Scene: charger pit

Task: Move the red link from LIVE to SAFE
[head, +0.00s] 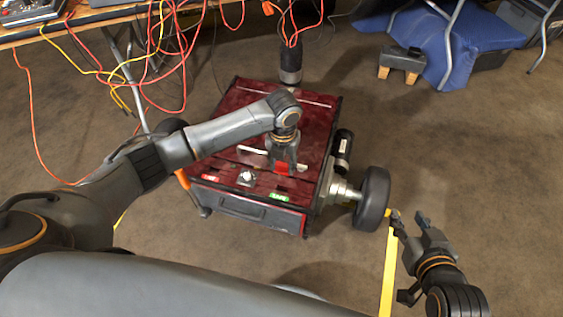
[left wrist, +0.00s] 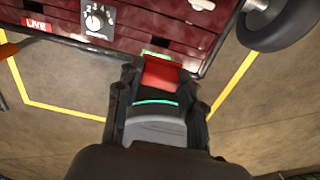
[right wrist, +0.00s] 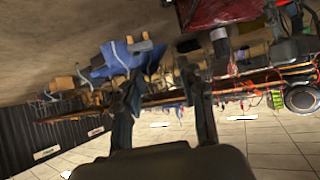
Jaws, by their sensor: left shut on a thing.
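The red link (left wrist: 160,73) is between the fingers of my left gripper (left wrist: 158,95), which is shut on it; the link also shows in the head view (head: 282,169). The gripper holds it over the front part of the dark red machine (head: 245,103), near the green SAFE label (head: 279,197). The red LIVE label (head: 208,177) is to the left, with a dial (head: 246,177) between the labels. Whether the link touches the machine, I cannot tell; the slot under it is hidden. My right gripper (head: 408,220) is open and empty, to the right of the machine's wheel.
A black wheel (head: 373,198) sticks out at the machine's right. A table (head: 70,30) with hanging red and yellow cables stands at the back left. Yellow tape (head: 389,265) marks the floor. A blue cover (head: 452,45) lies at the back right.

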